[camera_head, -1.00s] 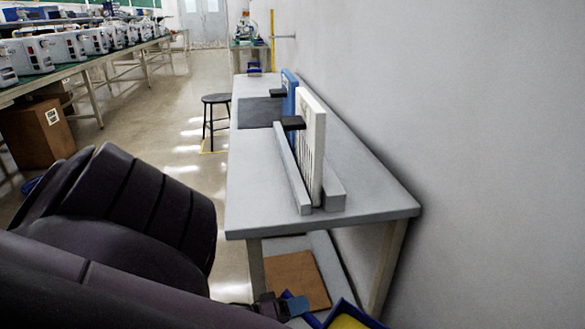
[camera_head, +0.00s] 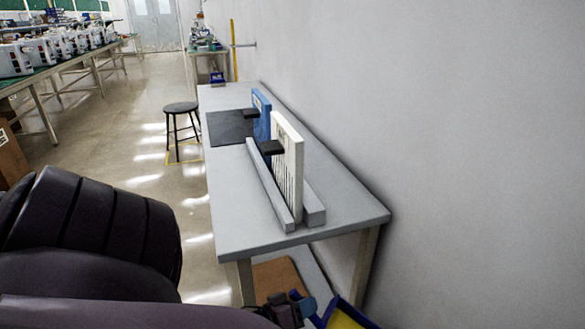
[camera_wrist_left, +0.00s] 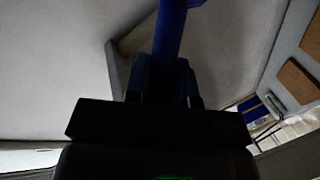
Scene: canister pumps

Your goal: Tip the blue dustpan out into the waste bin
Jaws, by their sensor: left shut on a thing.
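My left gripper (camera_head: 290,310) is low at the bottom edge of the head view, beside the table's near end. It is shut on a blue handle, which I take as the blue dustpan's (camera_wrist_left: 172,35); the handle runs up out of the left wrist view from between the fingers (camera_wrist_left: 163,95). A blue-edged thing with yellow inside (camera_head: 345,318) is cut off by the bottom of the head view, just right of the gripper. I cannot tell whether it is the dustpan's pan or a separate container. No waste bin can be made out for sure. My right gripper is not in view.
A grey table (camera_head: 245,225) stands along the wall, bearing a white upright panel (camera_head: 288,165) between grey bars and a blue panel (camera_head: 262,115). A brown board (camera_head: 277,278) lies beneath. A black stool (camera_head: 181,108) stands left; the floor there is clear.

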